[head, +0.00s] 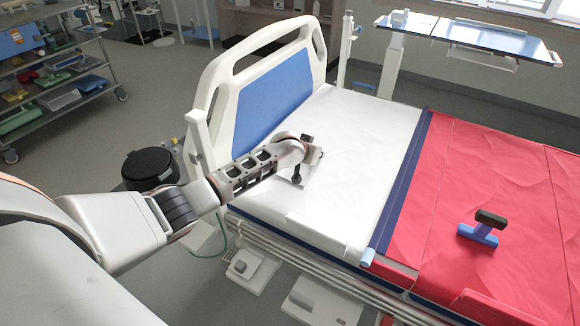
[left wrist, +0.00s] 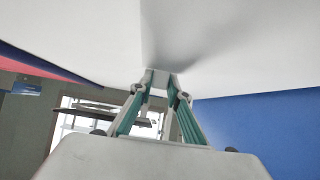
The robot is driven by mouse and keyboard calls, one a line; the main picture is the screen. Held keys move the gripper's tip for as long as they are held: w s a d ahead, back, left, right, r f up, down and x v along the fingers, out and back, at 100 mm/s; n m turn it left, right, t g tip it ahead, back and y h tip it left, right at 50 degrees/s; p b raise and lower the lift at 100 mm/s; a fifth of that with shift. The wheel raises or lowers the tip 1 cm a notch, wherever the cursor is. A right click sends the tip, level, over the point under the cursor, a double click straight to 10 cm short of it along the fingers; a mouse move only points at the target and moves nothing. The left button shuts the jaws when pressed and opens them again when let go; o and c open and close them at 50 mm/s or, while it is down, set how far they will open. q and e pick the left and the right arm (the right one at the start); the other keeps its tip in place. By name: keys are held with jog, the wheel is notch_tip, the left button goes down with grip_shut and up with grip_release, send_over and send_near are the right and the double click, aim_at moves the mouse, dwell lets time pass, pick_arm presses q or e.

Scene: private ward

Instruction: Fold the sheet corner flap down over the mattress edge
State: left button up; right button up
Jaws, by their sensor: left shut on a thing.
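The white sheet (head: 335,130) covers the head half of the mattress. My left gripper (head: 297,178) reaches over the bed near the headboard. A small white flap (head: 302,181) shows at its fingertips, partly hidden by the gripper. In the left wrist view, the fingertips (left wrist: 160,82) are shut on white sheet cloth (left wrist: 230,45), which fills the top of the view and creases above the grip. The near mattress edge (head: 290,230) runs below the arm. My right gripper is in neither view.
The white headboard with a blue panel (head: 270,108) stands behind the gripper. A red blanket (head: 500,175) covers the right half, with a dark-topped blue object (head: 480,228) on it. A black round stool (head: 150,168) stands left of the bed. An overbed table (head: 470,35) is beyond.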

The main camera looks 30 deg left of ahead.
pick_arm(q)
jog(key=shift+s+r+t+p, duration=0.3)
jog(key=shift+r+t, duration=0.1)
jog(key=shift+r, duration=0.15)
jog(key=shift+s+r+t, duration=0.25)
jog(key=shift+r+t, duration=0.25)
jog(key=shift+t, duration=0.1)
jog(key=shift+s+d+r+t, duration=0.1)
jog(key=shift+s+r+t, duration=0.15)
jog(key=shift+r+t, duration=0.45)
jog(key=shift+r, duration=0.05)
